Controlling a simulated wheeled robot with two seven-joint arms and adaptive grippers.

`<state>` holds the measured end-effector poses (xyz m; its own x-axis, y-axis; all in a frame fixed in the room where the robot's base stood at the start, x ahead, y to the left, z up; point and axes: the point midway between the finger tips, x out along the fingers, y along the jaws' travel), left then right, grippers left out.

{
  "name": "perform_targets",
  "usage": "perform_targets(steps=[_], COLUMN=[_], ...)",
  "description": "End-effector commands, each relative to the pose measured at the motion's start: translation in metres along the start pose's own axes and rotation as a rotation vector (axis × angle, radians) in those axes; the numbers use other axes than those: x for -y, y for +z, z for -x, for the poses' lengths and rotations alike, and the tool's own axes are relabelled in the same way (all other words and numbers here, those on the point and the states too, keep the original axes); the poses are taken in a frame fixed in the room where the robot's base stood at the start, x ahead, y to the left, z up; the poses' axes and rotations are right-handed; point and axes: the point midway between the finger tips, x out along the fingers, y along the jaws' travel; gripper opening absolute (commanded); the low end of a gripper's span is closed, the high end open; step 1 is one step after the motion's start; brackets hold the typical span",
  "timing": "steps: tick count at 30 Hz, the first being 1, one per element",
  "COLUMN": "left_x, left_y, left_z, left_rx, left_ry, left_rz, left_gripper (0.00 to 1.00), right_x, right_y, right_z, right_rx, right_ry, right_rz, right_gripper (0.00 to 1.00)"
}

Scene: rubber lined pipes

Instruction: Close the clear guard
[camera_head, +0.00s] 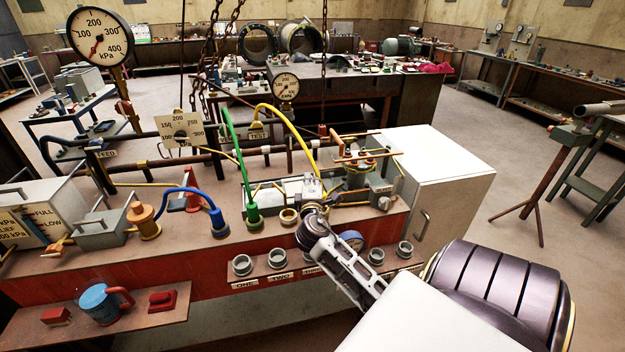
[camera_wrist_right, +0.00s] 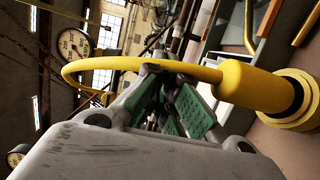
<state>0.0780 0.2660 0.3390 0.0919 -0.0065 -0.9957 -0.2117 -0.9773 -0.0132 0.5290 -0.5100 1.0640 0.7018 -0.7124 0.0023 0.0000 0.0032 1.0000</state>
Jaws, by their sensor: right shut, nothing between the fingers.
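I cannot clearly make out the clear guard in either view. A yellow-edged metal box (camera_head: 384,190) with copper pipework (camera_head: 362,154) above it stands on the bench just right of my right gripper (camera_head: 312,188). That gripper is shut and empty, above the middle of the bench. In the wrist view the gripper (camera_wrist_right: 168,88) shows green finger pads close together. A yellow hose (camera_wrist_right: 140,64) arches across just beyond the fingers to its thick yellow end fitting (camera_wrist_right: 265,88). Whether the fingers touch anything is unclear. My left gripper is not in view.
A green hose (camera_head: 236,160), a yellow hose (camera_head: 300,135) and a blue hose (camera_head: 192,194) rise from the bench. Grey sockets (camera_head: 243,265) line the front ledge. A white cabinet (camera_head: 440,185) stands to the right. A blue mug (camera_head: 100,302) sits on the lower left shelf.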

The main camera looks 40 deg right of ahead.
Motion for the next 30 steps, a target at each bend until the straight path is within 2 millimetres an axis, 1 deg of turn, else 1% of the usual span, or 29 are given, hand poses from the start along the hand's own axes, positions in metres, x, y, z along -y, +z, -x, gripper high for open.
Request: perform_targets(steps=[8,13,17,21,26,30], left_x=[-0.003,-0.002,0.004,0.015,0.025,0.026], left_y=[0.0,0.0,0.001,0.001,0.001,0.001], left_z=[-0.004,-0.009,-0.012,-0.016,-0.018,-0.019], left_rx=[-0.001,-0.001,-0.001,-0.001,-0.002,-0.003], left_ry=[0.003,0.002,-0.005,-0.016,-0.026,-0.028], left_rz=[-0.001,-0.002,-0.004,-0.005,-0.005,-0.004], left_gripper=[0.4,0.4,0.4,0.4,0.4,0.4], right_x=[0.001,0.002,0.002,0.002,0.001,0.001], right_y=[0.0,0.001,0.0,0.001,0.0,0.001], right_z=[0.019,0.038,0.055,0.072,0.085,0.09], right_rx=[0.001,0.001,0.0,0.001,0.0,0.001], right_ry=[-0.001,-0.001,-0.002,-0.002,-0.001,0.0], right_rz=[0.0,0.0,-0.001,-0.001,0.0,0.001], right_gripper=[0.0,0.0,0.0,0.0,0.0,0.0])
